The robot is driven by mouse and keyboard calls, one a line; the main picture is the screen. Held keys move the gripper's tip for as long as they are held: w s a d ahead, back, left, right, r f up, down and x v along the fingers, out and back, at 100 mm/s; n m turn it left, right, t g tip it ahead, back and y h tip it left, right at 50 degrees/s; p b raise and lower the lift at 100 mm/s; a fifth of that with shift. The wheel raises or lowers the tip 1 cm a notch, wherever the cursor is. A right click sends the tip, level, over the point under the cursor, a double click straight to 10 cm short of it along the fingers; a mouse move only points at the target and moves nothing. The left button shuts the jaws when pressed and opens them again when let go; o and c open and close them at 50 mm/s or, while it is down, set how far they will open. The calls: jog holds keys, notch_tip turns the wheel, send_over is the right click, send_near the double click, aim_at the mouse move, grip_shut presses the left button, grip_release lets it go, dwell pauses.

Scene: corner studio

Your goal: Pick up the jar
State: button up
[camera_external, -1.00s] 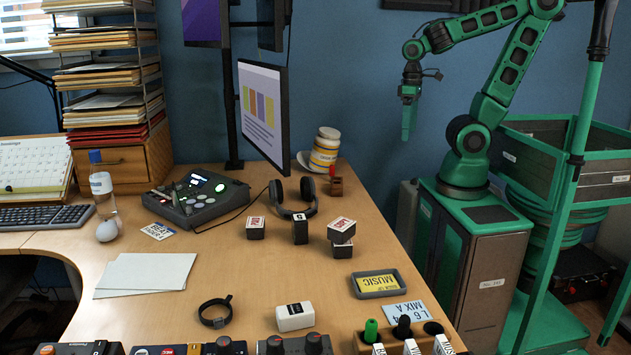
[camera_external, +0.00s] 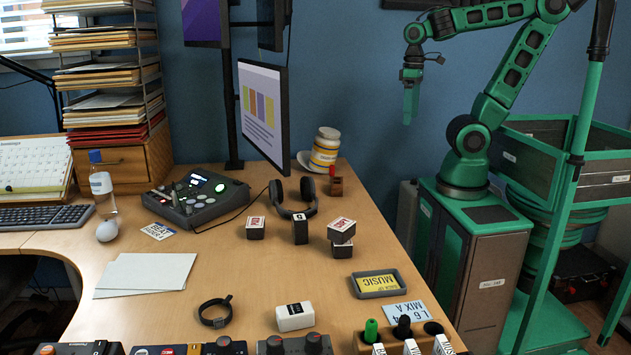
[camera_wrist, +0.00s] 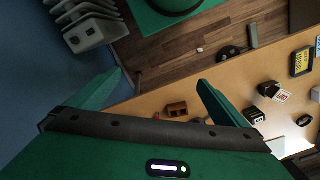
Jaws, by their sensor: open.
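The jar (camera_external: 325,148) is yellow and white with a pale lid. It stands upright at the far right end of the desk (camera_external: 280,185), just right of the monitor. A white plate-like thing sits partly behind it. My gripper (camera_external: 410,112) hangs in the air to the right of the jar, beyond the desk's right edge and clear of it. In the wrist view my gripper (camera_wrist: 160,80) has its green fingers wide apart with nothing between them. I cannot make out the jar in that view.
A small wooden holder with a red item (camera_external: 336,183) stands just in front of the jar. The monitor (camera_external: 264,115) is close on its left. Headphones (camera_external: 293,201) and several small boxes lie nearer. The floor (camera_wrist: 190,45) between desk and base looks mostly clear.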

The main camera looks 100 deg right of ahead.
jog(key=w+d+f+n+t, duration=0.55)
jog(key=w+d+f, duration=0.5)
jog(key=w, duration=0.35)
jog(key=w+d+r+t+h, duration=0.2)
jog(key=d+r+t, duration=0.7)
jog(key=d, duration=0.4)
jog(key=shift+n+g, duration=0.55)
jog(key=shift+s+a+f, duration=0.1)
jog(key=shift+f, duration=4.5)
jog(key=shift+s+a+f, duration=0.1)
jog(key=shift+f, duration=4.45)
